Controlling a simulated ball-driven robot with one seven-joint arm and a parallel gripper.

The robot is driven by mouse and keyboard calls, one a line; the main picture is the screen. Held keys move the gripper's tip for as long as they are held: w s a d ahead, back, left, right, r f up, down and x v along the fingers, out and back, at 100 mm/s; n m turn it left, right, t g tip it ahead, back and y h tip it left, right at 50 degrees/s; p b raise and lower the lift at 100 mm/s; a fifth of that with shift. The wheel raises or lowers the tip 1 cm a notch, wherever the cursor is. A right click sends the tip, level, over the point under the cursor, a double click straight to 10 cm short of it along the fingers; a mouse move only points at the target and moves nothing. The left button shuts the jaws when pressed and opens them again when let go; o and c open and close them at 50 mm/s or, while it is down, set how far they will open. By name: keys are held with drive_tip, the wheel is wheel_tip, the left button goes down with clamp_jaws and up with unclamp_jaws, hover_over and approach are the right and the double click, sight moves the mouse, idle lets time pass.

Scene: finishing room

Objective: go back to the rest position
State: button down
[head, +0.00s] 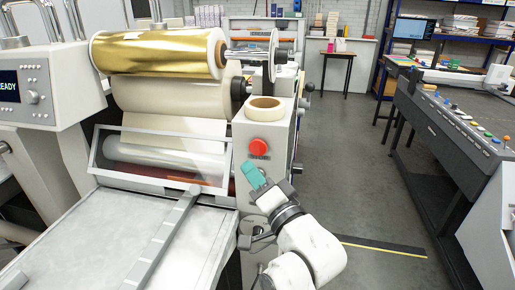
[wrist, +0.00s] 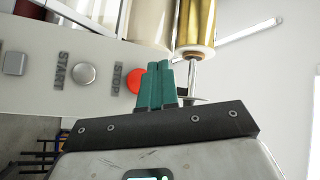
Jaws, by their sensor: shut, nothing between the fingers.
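My gripper (head: 249,169) has teal fingers and is just below the red stop button (head: 258,147) on the front of the laminating machine's side panel (head: 268,118). In the wrist view the teal fingers (wrist: 160,82) are together, with nothing between them. The red button (wrist: 136,80) shows beside the fingertips there, partly hidden by them. I cannot tell whether the fingers touch it. A round grey start button (wrist: 84,74) and a square button (wrist: 14,63) are on the same panel.
A gold foil roll (head: 160,53) sits above a white roll on the machine. A tape roll (head: 265,108) lies on top of the side panel. A flat metal table (head: 120,245) is at front left. A long console (head: 445,120) stands at right. The grey floor (head: 345,150) between is open.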

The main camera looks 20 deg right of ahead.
idle(0.3)
drive_tip(key=s+d+f+n+g+h, duration=0.1)
drive_tip(key=s+d+f+n+g, duration=0.2)
drive_tip(key=f, duration=0.5)
drive_tip(key=s+d+f+n+g, duration=0.1)
drive_tip(key=s+f+g, duration=0.3)
drive_tip(key=s+f, duration=0.3)
drive_tip(key=s+d+f+n+g+h, duration=0.1)
drive_tip(key=s+d+f+g, duration=0.15)
drive_tip(key=f, duration=0.55)
drive_tip(key=s+f+n+g, duration=0.1)
drive_tip(key=s+f+g, duration=0.2)
drive_tip(key=s, duration=0.5)
drive_tip(key=s+d+f+n+g, duration=0.1)
drive_tip(key=s+f+g, duration=0.2)
drive_tip(key=s, duration=0.4)
drive_tip(key=s+f+n+g+h, duration=0.1)
drive_tip(key=s+f+g, duration=0.3)
drive_tip(key=s, duration=0.4)
drive_tip(key=shift+s+d+f+n, duration=0.3)
drive_tip(key=shift+s+d+n, duration=0.1)
drive_tip(key=shift+n, duration=0.2)
drive_tip(key=shift+w, duration=0.1)
